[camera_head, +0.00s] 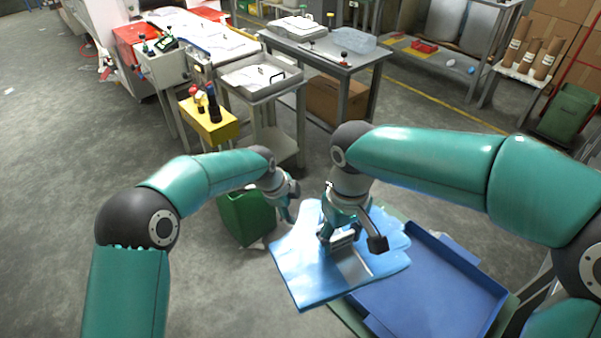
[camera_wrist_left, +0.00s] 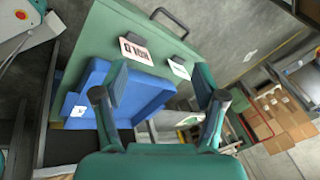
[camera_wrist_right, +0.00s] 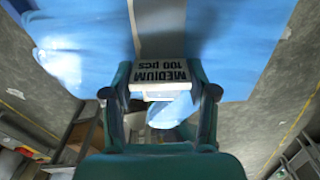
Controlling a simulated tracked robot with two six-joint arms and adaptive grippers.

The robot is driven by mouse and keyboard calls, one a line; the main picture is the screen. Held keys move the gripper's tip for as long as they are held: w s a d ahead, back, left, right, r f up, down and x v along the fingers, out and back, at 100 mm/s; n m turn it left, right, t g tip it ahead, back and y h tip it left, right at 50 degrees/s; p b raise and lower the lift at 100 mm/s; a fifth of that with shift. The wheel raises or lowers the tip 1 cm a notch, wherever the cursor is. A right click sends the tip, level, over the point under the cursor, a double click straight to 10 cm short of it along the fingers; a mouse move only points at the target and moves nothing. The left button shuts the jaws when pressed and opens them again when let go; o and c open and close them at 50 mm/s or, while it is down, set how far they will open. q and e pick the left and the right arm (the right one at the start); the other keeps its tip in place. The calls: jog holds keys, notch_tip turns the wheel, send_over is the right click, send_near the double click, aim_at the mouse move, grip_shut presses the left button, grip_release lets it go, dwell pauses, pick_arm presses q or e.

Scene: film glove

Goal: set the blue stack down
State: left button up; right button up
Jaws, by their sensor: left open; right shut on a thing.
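The blue stack (camera_head: 300,277) is a flat sheaf of shiny blue film with a pale band. In the right wrist view the stack (camera_wrist_right: 235,40) carries a white label reading "MEDIUM 100 pcs". My right gripper (camera_head: 343,238) is shut on the stack at this band; it also shows in the right wrist view (camera_wrist_right: 160,78). In the head view the stack covers the left part of a blue tray (camera_head: 440,305) and sticks out past it to the left. I cannot tell whether they touch. My left gripper (camera_head: 288,207) is open and empty, left of my right gripper.
A green bin (camera_head: 246,217) stands on the floor behind the stack. Two label cards (camera_wrist_left: 136,50) show in the left wrist view beside a blue tray.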

pick_arm(q)
notch_tip(320, 180, up, 10)
jog(key=s+d+m+g+y, duration=0.1)
jog(key=s+d+m, duration=0.2)
jog(key=m, duration=0.5)
jog(key=m+g+y, duration=0.2)
jog(key=m+y, duration=0.1)
jog(key=m, duration=0.6)
send_near(304, 213)
notch_tip(304, 213, down, 10)
jog(key=shift+a+f, duration=0.15)
jog(key=shift+f, duration=0.05)
jog(key=shift+c, duration=0.5)
grip_shut()
jog(key=c, duration=1.2)
grip_release()
